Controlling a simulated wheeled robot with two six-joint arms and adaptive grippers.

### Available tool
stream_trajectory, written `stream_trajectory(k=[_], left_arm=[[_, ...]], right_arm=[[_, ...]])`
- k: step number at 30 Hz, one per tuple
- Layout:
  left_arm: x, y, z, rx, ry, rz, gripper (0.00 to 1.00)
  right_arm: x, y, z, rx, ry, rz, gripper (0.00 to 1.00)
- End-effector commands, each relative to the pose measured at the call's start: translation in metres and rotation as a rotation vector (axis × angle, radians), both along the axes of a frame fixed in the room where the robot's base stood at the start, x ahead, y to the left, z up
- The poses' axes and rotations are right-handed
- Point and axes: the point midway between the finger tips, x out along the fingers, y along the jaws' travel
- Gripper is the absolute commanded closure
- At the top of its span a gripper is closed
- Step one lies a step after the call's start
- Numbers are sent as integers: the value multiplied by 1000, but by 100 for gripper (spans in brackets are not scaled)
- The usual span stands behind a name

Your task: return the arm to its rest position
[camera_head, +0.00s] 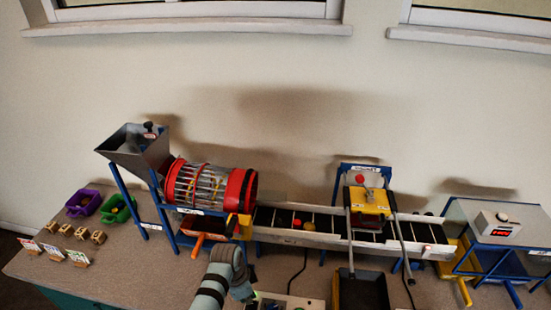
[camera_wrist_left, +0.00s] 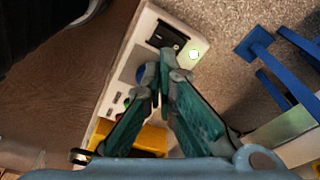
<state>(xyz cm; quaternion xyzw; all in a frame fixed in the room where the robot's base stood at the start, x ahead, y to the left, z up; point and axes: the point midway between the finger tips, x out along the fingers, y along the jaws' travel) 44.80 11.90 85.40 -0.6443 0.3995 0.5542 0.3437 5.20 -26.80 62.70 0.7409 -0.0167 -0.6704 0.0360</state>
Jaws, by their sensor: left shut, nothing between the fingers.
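My left arm (camera_head: 213,285) comes up from the bottom edge in the head view, left of centre. My left gripper (camera_head: 244,292) is at its end, low in front of the machine, beside a pale control box (camera_head: 290,300). In the left wrist view my left gripper (camera_wrist_left: 158,72) has its fingertips together with nothing between them. It is over the control box (camera_wrist_left: 138,40), which has a black switch (camera_wrist_left: 170,38) and a lit lamp (camera_wrist_left: 194,54). I cannot tell whether the fingertips touch the box. My right gripper is not in view.
A hopper (camera_head: 137,148) feeds a red-ended drum (camera_head: 210,185). A conveyor (camera_head: 310,228) runs right under a yellow unit (camera_head: 369,203). Purple (camera_head: 83,203) and green (camera_head: 115,209) bins stand left. A display box (camera_head: 497,226) stands right.

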Motion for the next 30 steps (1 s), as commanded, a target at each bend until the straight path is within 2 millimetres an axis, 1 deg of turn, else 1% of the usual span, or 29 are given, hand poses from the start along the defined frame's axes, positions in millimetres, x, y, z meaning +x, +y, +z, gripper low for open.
stream_trajectory(k=[2,5,6,8,9,11,12,15,18,21,27,30], left_arm=[[-5,5,-3,3,-1,28,100],[-27,26,-10,14,-11,161,100],[-41,39,-12,22,-20,241,100],[-65,57,-12,32,-37,365,100],[-81,69,-9,38,-50,443,100],[-105,83,-2,45,-70,546,100],[-119,91,4,46,-83,606,100],[-152,105,20,46,-113,730,100],[-180,114,40,38,-142,831,100],[-204,120,60,26,-165,911,100],[-244,124,100,-10,-203,1037,100],[-235,127,60,2,-184,1041,100]], right_arm=[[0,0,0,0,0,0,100],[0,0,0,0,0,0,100],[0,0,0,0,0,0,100],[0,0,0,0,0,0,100],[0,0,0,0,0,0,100],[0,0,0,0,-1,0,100],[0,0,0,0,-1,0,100],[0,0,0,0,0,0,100],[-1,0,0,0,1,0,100],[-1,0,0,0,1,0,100],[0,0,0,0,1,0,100],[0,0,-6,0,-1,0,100]])
